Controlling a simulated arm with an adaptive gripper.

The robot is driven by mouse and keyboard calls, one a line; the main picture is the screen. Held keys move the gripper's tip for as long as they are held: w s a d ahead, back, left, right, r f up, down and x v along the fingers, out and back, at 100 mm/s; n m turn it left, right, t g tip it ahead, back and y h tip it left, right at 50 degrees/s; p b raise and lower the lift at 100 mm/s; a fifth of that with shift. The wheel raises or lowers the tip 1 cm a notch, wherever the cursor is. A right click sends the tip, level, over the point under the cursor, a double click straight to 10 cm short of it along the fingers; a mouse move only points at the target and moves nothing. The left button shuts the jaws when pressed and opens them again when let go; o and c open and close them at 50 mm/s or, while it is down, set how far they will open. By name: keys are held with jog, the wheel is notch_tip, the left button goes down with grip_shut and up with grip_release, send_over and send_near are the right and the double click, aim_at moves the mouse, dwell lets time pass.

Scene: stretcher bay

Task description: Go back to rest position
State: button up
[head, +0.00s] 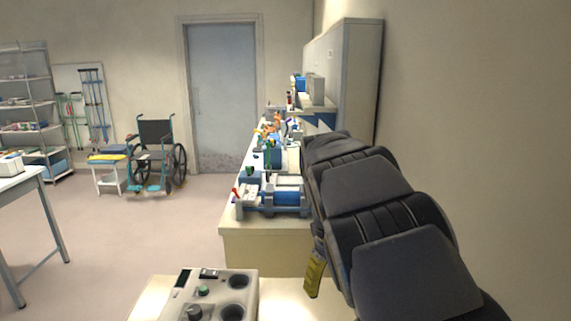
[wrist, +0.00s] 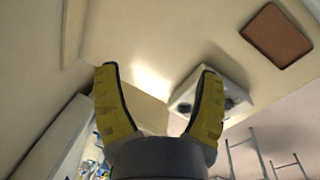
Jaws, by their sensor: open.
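My gripper (wrist: 157,100) shows in the wrist view with two yellow fingers spread apart. It is open, with nothing between the fingers. In the head view, my dark arm fills the right side, and a yellow finger of the gripper (head: 314,277) hangs low beside it. The rest of the gripper is hidden there by the arm.
A cluttered counter (head: 262,246) stands beside my arm, against a grey cabinet (head: 361,75). A beige console (head: 222,284) with dark round recesses is at the bottom. A wheelchair (head: 155,152), a shelf rack (head: 27,105) and a table (head: 28,182) stand left. Open floor lies between.

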jog(key=s+d+f+m+g+y, duration=0.1)
jog(key=s+m, duration=0.1)
jog(key=s, duration=1.3)
jog(key=s+f+m+g+y, duration=0.1)
jog(key=s+m, duration=0.1)
jog(key=s, duration=1.4)
jog(key=shift+d+f+m, duration=0.25)
jog(key=shift+d+m, duration=0.05)
jog(key=shift+d, duration=0.05)
